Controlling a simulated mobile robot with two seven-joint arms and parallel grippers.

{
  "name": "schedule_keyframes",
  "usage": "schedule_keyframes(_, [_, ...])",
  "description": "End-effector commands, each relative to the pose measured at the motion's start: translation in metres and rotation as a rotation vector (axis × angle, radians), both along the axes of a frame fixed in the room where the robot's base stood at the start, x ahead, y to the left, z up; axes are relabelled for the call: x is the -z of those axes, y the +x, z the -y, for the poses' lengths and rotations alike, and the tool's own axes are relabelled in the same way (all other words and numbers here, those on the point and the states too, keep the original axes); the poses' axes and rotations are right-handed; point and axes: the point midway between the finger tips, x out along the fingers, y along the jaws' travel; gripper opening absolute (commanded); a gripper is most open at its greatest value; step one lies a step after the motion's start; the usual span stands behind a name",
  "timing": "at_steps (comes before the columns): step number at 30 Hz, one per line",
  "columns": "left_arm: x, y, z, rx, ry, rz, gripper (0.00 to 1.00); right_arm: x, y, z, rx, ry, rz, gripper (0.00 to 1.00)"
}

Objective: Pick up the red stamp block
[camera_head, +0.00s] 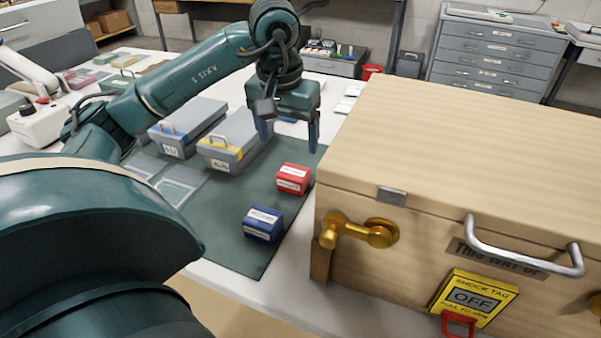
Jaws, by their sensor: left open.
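The red stamp block (293,179) sits on the dark green mat (222,217), close to the left end of the big wooden crate. It has a white label on its front. My left gripper (289,141) is open and empty, fingers pointing down. A blue stamp block (262,225) with a white label stands nearer, to the lower left of the red one. My right gripper does not show.
The wooden crate (440,150) with brass latches and a metal handle (525,258) fills the right side. Two grey boxes stand left of the gripper, one with a blue stripe (187,128), one with a yellow stripe (233,145). Bare mat lies left of the blue block.

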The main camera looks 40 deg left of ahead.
Motion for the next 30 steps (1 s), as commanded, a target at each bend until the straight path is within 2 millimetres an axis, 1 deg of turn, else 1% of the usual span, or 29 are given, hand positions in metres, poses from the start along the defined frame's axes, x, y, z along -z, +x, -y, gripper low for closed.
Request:
schedule_keyframes(1, [0.013,0.001,-0.001,-0.001,0.001,-0.007,0.78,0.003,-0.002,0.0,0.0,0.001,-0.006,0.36])
schedule_keyframes(3, [0.027,0.003,-0.001,-0.001,0.0,-0.006,0.78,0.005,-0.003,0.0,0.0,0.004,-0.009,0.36])
schedule_keyframes(6, [0.042,0.005,-0.001,-0.001,-0.001,-0.004,0.78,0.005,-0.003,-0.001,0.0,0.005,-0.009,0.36])
schedule_keyframes(9, [0.051,0.007,-0.002,0.0,-0.001,-0.002,0.78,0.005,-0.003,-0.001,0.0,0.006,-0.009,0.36])
schedule_keyframes(14, [0.061,0.009,-0.002,0.0,-0.002,-0.004,0.78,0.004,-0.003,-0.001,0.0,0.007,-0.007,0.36])
schedule_keyframes(21, [0.096,0.016,-0.002,0.0,-0.002,-0.004,0.78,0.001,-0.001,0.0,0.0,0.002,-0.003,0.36])
schedule_keyframes(25, [0.105,0.017,-0.002,0.0,-0.002,-0.002,0.78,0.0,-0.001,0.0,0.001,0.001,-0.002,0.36])
schedule_keyframes(30, [0.105,0.018,-0.002,0.0,-0.002,0.001,0.78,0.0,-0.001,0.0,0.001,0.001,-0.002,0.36])
